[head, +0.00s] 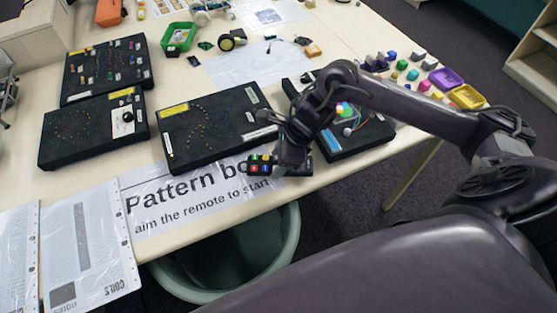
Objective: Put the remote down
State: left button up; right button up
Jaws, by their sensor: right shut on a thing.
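The remote (265,165) is small and black with coloured buttons. My right gripper (290,158) is shut on it, and the arm comes in from the right. The gripper covers part of the remote, and I cannot tell whether the remote touches the sign. My left gripper is not in view.
Black boards with lights (215,125) stand behind the sign. Another board (355,138) is partly behind my right arm. Printed sheets (80,255) lie at the front left. A green bin (235,260) stands below the table edge. A green tray (179,38) and coloured blocks are farther back.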

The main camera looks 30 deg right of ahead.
jog(key=shift+f, duration=0.7)
jog(key=shift+f, duration=0.2)
jog(key=o, duration=1)
jog(key=shift+r, duration=0.1)
jog(key=shift+o, duration=0.2)
